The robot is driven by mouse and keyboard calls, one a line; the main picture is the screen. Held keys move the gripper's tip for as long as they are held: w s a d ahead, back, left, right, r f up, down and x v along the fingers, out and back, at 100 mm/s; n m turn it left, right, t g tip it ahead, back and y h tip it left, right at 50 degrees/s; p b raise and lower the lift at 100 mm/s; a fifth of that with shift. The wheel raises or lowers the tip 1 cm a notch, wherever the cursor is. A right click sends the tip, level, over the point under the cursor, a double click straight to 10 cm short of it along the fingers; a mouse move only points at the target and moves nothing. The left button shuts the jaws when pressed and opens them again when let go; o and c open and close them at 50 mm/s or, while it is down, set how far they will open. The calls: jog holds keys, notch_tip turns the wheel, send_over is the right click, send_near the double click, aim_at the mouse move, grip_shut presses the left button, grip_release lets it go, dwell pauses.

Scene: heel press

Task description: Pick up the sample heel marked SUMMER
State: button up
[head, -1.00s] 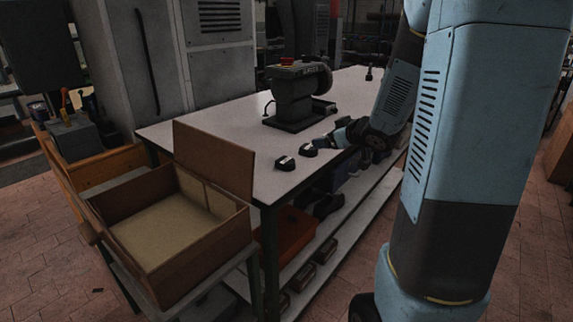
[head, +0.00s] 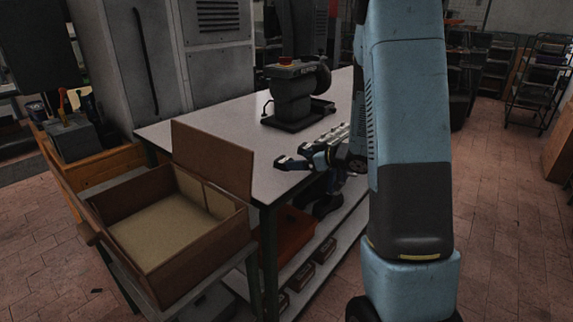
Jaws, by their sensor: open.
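Two small dark heels with pale tops sit near the front edge of the grey-white table (head: 215,134). One heel (head: 283,162) is nearer the front left and the other heel (head: 307,149) is just behind it to the right. Their markings are too small to read, so I cannot tell which says SUMMER. My gripper (head: 304,158) is open, low at the table's front edge and close on the right of the heels. Its dark fingers blend with them, and I cannot tell whether they touch.
A dark press (head: 292,97) with a red top stands on the table behind the heels. An open brown box (head: 205,253) with a raised lid stands at the front left. Under the table, a lower shelf holds an orange bin (head: 290,235). The table's left part is clear.

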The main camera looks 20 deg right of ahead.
jog(key=shift+x, duration=3.15)
jog(key=shift+s+a, duration=0.1)
jog(key=c, duration=1.2)
